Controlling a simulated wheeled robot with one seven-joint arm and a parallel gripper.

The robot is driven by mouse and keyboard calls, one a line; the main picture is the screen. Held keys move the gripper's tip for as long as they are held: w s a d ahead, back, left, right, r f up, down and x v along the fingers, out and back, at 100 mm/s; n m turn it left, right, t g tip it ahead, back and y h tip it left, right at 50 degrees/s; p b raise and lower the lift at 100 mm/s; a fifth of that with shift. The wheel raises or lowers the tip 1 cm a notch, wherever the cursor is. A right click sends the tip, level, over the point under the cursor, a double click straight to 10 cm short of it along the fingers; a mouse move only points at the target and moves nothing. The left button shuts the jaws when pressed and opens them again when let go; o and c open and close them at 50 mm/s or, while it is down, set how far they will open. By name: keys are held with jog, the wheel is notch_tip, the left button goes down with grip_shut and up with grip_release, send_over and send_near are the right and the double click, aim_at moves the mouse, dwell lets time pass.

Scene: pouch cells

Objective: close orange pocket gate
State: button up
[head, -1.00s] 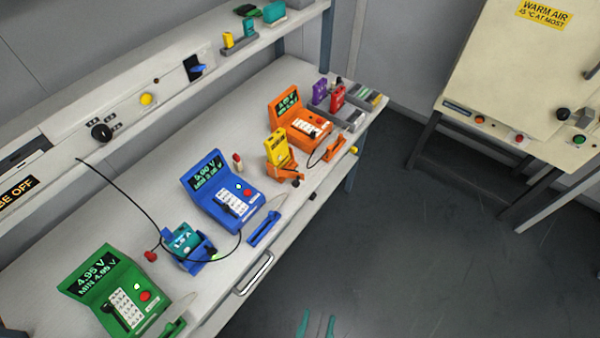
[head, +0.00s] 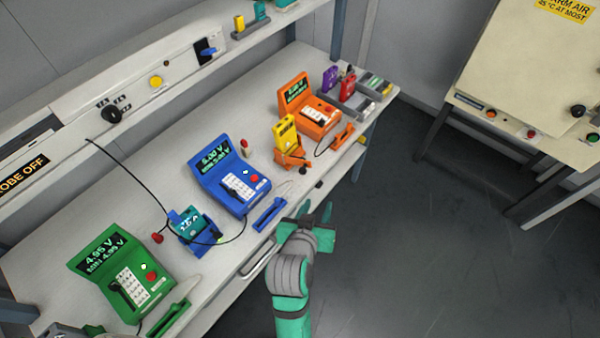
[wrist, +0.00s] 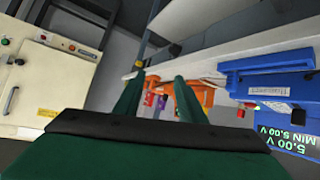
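The orange pocket (head: 293,160) stands on the bench in front of the orange meter (head: 318,117), holding an upright yellow cell (head: 285,133). Its gate is too small to tell open from shut. My gripper (head: 316,208) is off the bench's front edge, nearer the camera than the pocket and apart from it. In the wrist view my gripper (wrist: 155,80) has its two teal fingers spread with nothing held. Orange parts (wrist: 180,84) show beyond and between the fingers, partly hidden by them.
The blue meter (head: 230,180) and blue pocket (head: 195,235) with a teal cell stand left of my gripper, a blue tool (head: 269,213) at the bench edge. A green meter (head: 115,275) is farther left. A black cable (head: 130,177) arcs over the bench. Open floor lies right.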

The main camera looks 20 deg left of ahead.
jog(key=m+g, duration=0.2)
send_near(302, 172)
jog(key=v, duration=0.3)
jog(key=x, duration=1)
jog(key=shift+w+f, duration=0.2)
jog(key=shift+w, duration=0.05)
grip_shut()
